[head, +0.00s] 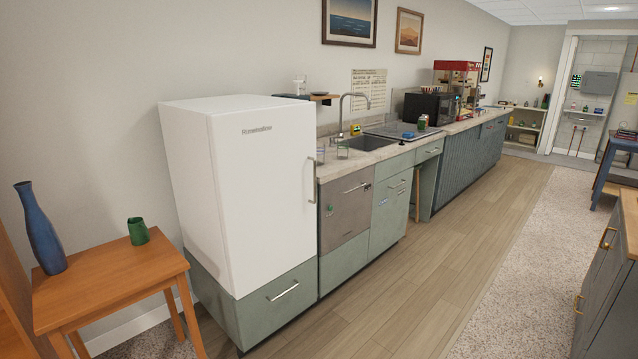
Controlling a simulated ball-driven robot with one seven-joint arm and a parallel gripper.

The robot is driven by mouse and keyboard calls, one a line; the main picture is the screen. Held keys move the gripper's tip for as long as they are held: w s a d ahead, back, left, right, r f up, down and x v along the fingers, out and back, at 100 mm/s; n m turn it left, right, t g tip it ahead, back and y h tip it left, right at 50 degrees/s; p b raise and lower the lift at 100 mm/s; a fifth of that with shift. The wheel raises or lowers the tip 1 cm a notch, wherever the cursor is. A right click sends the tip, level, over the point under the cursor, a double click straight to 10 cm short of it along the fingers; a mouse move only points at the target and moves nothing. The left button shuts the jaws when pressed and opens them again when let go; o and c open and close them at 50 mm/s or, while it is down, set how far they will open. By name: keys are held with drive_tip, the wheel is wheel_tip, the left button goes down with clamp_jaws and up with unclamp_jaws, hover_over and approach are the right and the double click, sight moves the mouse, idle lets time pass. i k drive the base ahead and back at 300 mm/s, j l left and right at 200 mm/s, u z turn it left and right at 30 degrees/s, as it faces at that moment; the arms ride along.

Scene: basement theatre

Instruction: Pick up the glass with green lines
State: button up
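My gripper is not in view.
A tall blue vase (40,229) stands on the wooden table. The white fridge (240,190) stands between that table and the counter. A sink (368,143), microwave (430,107) and popcorn machine (456,80) are farther along. The wooden floor (450,245) before the counter is clear.

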sight(342, 144)
drive_tip(key=i+l+z, duration=0.3)
drive_tip(key=i, duration=0.6)
drive_tip(key=i+z, duration=0.35)
drive_tip(key=i, duration=0.55)
